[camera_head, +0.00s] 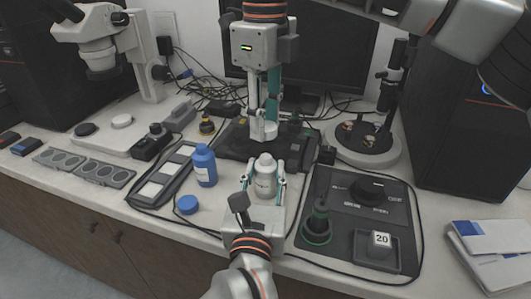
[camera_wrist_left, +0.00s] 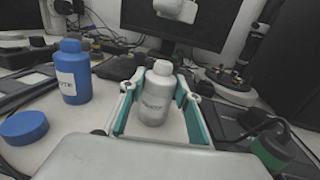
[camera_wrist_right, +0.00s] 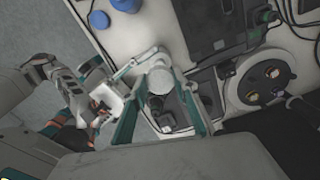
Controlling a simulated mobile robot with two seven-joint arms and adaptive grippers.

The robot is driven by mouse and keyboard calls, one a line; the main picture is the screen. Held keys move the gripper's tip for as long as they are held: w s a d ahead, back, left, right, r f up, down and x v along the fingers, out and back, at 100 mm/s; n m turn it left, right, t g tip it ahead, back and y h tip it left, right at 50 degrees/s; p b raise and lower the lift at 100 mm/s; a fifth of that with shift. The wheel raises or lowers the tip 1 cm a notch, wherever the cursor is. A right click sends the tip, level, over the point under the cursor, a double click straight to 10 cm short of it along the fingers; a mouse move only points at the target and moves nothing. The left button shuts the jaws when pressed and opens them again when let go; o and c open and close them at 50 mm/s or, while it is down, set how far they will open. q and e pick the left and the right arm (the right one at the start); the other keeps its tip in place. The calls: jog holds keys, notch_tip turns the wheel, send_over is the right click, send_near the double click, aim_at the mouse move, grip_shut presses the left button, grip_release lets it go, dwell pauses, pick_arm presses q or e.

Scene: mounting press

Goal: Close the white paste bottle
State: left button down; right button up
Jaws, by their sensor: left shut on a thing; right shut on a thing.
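The white bottle (camera_head: 265,182) stands upright on the table, with its narrower neck on top. My left gripper (camera_head: 264,184) is shut around its body from the front. The bottle and its printed label show between the teal fingers in the left wrist view (camera_wrist_left: 156,95). My right gripper (camera_head: 264,118) points down above the bottle. It is shut on a white cap (camera_head: 264,131), held a little above and apart from the bottle's neck. In the right wrist view the round white cap (camera_wrist_right: 160,81) sits between the fingertips and hides what is under it.
A blue bottle (camera_head: 204,168) stands left of the white bottle, with a blue cap (camera_head: 187,205) lying in front of it. Cables and a dark stand (camera_head: 230,145) lie behind.

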aim_at(265, 156)
jog(key=shift+f, duration=1.8)
jog(key=shift+f, duration=0.15)
jog(key=shift+f, duration=0.75)
jog(key=shift+f, duration=0.55)
